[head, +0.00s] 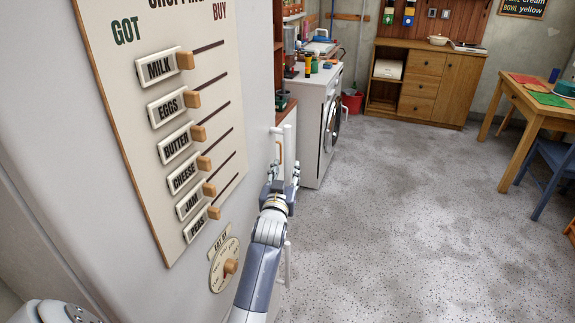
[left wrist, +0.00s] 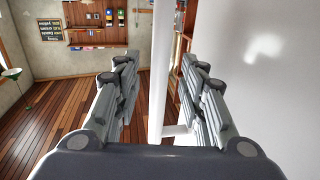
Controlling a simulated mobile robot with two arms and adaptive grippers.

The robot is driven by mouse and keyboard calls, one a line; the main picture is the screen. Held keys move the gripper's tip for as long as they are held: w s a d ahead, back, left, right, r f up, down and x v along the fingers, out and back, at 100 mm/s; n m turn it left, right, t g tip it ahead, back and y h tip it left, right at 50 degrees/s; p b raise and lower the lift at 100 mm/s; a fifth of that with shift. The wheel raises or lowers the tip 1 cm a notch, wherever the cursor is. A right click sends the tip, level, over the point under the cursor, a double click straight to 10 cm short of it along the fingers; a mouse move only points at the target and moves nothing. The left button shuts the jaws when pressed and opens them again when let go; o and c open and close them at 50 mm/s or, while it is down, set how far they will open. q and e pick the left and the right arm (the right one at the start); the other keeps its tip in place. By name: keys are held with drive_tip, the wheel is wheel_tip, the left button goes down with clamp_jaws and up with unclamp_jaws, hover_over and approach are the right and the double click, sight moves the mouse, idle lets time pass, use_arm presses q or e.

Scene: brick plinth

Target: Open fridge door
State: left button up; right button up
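The white fridge door (head: 258,60) fills the left of the head view and looks shut, though its far edge is partly hidden. Its long upright white bar handle (head: 287,262) stands off the door's right side, its middle hidden behind my left gripper. My left gripper (head: 283,178) is at the handle, about midway along it. In the left wrist view the handle (left wrist: 160,60) passes between the two open fingers (left wrist: 160,95), with gaps showing on both sides. The white door surface (left wrist: 270,80) is close on the right there. My right gripper is out of view.
A shopping board (head: 165,110) with sliders and a round dial (head: 225,265) are on the door. A white washing machine (head: 318,125) stands beyond the fridge. A wooden cabinet (head: 455,80) and a table (head: 520,95) stand farther back. The floor (head: 400,220) right of the door is clear.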

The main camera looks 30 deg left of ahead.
sight(287, 167)
use_arm(q)
drive_tip(key=shift+x, duration=2)
clamp_jaws()
